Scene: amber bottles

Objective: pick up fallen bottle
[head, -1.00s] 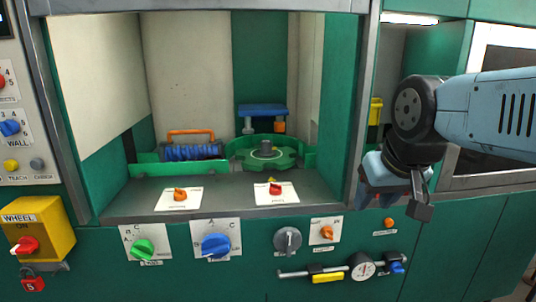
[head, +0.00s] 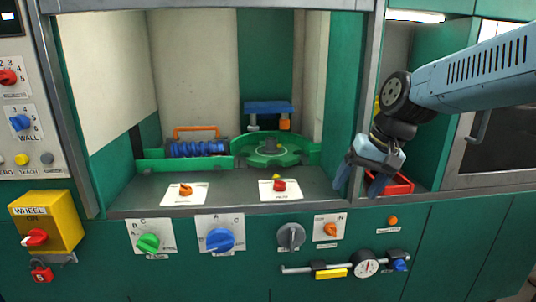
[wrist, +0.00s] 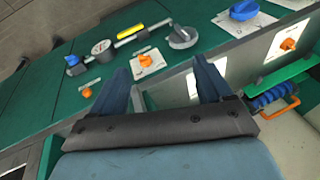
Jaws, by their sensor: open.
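I cannot make out a fallen bottle in either view. My gripper (head: 357,188) is open and empty at the right post of the cabinet opening, in front of the cabinet. In the wrist view its two blue fingers (wrist: 162,78) stand apart with nothing between them. The panel edge and control plates show beyond them.
Inside the cabinet are a green star-shaped wheel (head: 272,151), a blue roller (head: 198,149) and a blue bracket (head: 268,107). A red tray (head: 402,186) sits beside my gripper. Knobs and a dial gauge (head: 366,264) line the front panel. The grey sill (head: 232,197) is mostly clear.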

